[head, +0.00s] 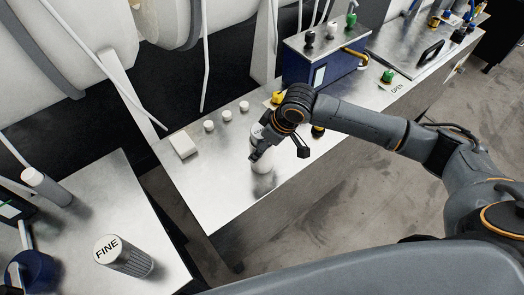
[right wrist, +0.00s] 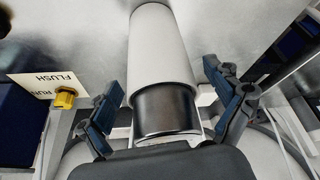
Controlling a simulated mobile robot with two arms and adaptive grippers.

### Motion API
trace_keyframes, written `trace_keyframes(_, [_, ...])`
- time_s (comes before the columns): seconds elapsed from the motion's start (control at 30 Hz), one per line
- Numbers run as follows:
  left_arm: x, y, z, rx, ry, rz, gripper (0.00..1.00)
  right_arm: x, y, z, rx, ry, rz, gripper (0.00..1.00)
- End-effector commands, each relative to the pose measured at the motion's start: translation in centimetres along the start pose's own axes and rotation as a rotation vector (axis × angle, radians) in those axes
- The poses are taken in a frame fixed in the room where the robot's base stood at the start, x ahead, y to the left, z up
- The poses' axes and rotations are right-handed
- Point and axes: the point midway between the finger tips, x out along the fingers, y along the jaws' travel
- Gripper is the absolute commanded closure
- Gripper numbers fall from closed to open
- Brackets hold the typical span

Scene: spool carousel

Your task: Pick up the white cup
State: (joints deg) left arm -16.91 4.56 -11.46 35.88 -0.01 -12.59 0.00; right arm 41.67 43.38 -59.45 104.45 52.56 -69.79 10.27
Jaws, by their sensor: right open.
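The white cup (head: 262,163) stands on the metal counter (head: 225,180) in the head view, partly hidden behind my right gripper (head: 264,146). In the right wrist view the white cup (right wrist: 160,50) is a white cylinder with a dark, shiny band at its near end. My right gripper is open, with one finger on each side of the cup. A gap shows between the cup and each finger. My left gripper is in neither view.
Several small white knobs (head: 209,126) and a white block (head: 183,144) are left of the cup. A blue box with a metal top (head: 325,62) stands behind. A grey "FINE" cylinder (head: 124,256) stands on the separate left counter. A yellow knob (right wrist: 65,97) sits by a "FLUSH" label.

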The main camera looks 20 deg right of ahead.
Motion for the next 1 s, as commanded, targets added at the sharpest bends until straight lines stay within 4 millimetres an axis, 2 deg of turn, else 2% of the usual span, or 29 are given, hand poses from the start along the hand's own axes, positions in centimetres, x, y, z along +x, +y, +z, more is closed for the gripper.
trace_keyframes(0.13, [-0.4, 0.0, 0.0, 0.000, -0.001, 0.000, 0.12, 1.5, -0.1, 0.1, 0.000, -0.002, -0.001, 0.09])
trace_keyframes(0.37, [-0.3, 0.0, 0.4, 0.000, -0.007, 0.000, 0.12, 1.8, 0.0, 0.2, 0.000, -0.001, 0.000, 0.09])
trace_keyframes(0.47, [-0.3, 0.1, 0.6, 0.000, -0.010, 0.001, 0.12, 1.7, 0.0, 0.2, 0.000, -0.001, 0.000, 0.25])
trace_keyframes(0.67, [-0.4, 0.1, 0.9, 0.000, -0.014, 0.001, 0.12, 1.7, 0.0, 0.1, 0.000, -0.001, 0.000, 0.66])
trace_keyframes(1.0, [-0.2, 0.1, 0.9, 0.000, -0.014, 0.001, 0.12, 1.6, 0.0, 0.1, 0.000, 0.001, 0.001, 0.68])
